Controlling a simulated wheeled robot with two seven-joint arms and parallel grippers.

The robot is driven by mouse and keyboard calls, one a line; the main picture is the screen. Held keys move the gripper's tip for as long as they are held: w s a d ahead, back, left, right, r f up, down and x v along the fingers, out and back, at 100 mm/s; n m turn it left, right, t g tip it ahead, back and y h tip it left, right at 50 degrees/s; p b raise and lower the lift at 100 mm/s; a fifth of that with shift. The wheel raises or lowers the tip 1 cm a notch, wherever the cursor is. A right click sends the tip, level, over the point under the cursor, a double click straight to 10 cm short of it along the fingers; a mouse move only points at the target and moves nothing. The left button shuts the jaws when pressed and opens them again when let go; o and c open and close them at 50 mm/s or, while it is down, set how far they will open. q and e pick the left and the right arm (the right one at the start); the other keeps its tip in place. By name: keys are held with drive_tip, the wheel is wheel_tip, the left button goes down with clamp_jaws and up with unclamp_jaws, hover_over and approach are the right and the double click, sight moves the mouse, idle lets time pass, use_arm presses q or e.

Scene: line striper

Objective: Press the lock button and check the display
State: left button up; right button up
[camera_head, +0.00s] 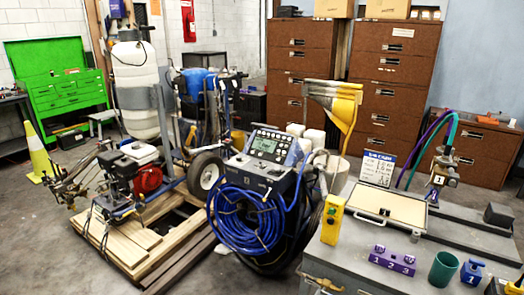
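A display (265,145) with a grey-green screen sits on the sloped control panel of a dark machine near the middle of the view. Its text is too small to read. Small buttons (262,157) lie around the screen, but I cannot tell which is the lock button. A yellow control box (332,220) with a green button and a dark button stands on the grey bench at the front right.
Blue hose (245,222) coils on the machine's front. A striper with an engine (133,165) stands on a wooden pallet (150,245) at the left. The grey bench (345,255) holds a purple numbered block (392,260) and a green cup (443,269). Floor is clear at front left.

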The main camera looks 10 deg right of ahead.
clamp_jaws()
drive_tip(key=shift+d, duration=0.1)
idle(1.5)
